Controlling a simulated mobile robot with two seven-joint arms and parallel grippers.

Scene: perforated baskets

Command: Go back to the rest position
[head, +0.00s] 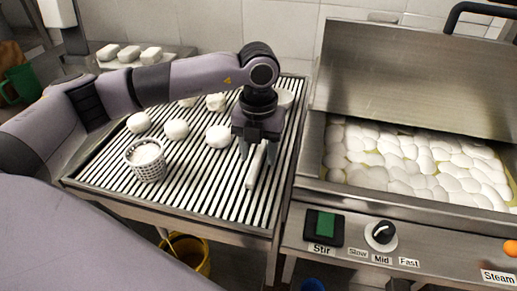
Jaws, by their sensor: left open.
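My left gripper (252,152) is above the right part of the slatted metal drain table (110,180), pointing down, with its fingers apart. A whitish elongated piece (257,168) shows at its fingers; I cannot tell whether they touch it. A perforated basket (147,166) with white content stands upright on the slats to the left, apart from the gripper. Several white rounded lumps (176,129) lie on the slats behind the basket. My left arm reaches in from the left, over the table. My right gripper is not in view.
A steel vat (310,150) full of white lumps stands at right with its lid (410,75) raised. Its front has a green switch (325,224) and a knob (382,234). White blocks (128,54) lie at back left. A yellow bucket (188,255) is below the table.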

